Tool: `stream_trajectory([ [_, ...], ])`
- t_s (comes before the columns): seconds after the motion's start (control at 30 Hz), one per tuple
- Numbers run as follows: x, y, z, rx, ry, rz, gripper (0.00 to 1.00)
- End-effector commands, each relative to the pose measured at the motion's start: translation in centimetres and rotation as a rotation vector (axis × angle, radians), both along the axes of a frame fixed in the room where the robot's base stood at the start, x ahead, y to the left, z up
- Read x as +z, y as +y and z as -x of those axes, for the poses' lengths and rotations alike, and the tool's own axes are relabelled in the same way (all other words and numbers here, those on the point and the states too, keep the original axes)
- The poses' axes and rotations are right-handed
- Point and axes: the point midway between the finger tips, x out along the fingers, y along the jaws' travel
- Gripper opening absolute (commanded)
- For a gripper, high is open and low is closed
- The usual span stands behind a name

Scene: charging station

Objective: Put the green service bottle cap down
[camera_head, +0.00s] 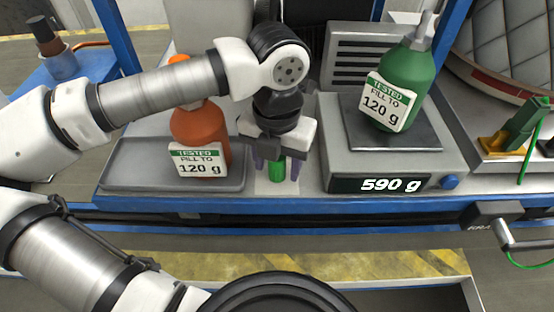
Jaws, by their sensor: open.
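The green service bottle cap (277,170) stands on the light bench surface between the grey tray and the scale. My gripper (277,168) points down over it, with one dark finger on each side. The fingers are open, and I cannot tell whether either touches the cap. The upper part of the cap is hidden by my gripper. The green bottle (403,82), labelled "TESTED FILL TO 120 g", stands on the scale (343,157), whose display reads 590 g. A pale nozzle tops this bottle.
An orange bottle (199,128) with a 120 g label stands on the grey tray (120,176) to the left, partly behind my arm. A green device (525,122) sits at the right. The blue bench edge (300,205) runs along the front.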

Motion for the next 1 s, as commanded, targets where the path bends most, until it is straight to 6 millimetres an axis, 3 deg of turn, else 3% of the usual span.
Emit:
stream_trajectory([
  [0.27, 1.0, 0.0, -0.1, 0.001, -0.002, 0.000, 0.51],
  [0.7, 9.9, 0.0, 0.0, 0.001, -0.001, -0.001, 0.51],
  [1.0, 12.3, 0.0, 0.0, -0.001, 0.001, 0.000, 0.51],
])
